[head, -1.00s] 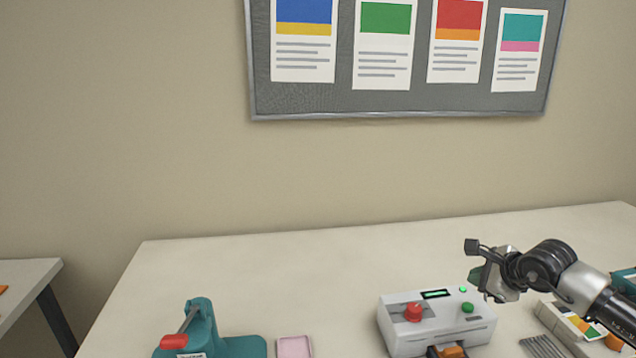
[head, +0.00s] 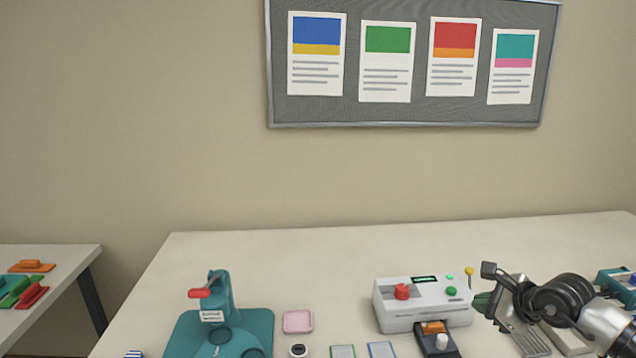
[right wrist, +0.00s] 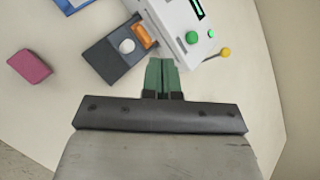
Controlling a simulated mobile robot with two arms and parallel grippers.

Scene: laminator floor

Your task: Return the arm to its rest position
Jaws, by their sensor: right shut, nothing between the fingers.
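My right gripper (head: 484,302) is to the right of the white laminator (head: 396,311) in the head view, apart from the table things. In the right wrist view its two green fingers (right wrist: 160,77) are together with nothing between them. They point toward the laminator (right wrist: 180,18), which has a green button and a lit display. My right arm comes in from the right edge. My left gripper is not in view.
A teal press (head: 222,314) with a red handle stands at the left of the table. A pink tray (head: 298,321) lies beside it. A dark sliding tray (head: 436,342) is in front of the laminator. A side table (head: 62,293) with coloured pieces is at far left.

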